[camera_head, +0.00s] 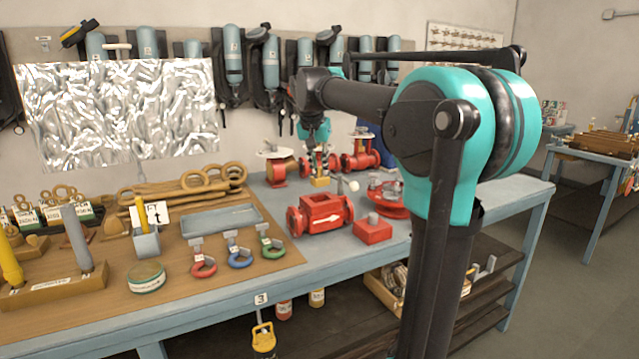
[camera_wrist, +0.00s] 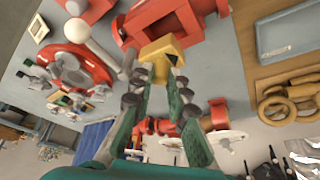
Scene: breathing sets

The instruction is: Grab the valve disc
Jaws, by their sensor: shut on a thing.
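A small yellow block with a dark slot, which looks like the valve disc (camera_head: 320,181), is at the back middle of the blue-grey bench. In the wrist view the yellow valve disc (camera_wrist: 160,48) sits between the fingertips. My gripper (camera_head: 319,170) reaches down onto it from above. In the wrist view my gripper (camera_wrist: 162,72) is closed on its near end, with a green finger on each side. The fingers hide part of the disc, and I cannot tell whether it touches the bench.
A red valve body (camera_head: 322,213) stands just in front. A red block (camera_head: 372,230) and red flanged part (camera_head: 384,198) are to the right. Red valves (camera_head: 361,154) stand behind. A wooden tool board (camera_head: 225,268) covers the bench's left side.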

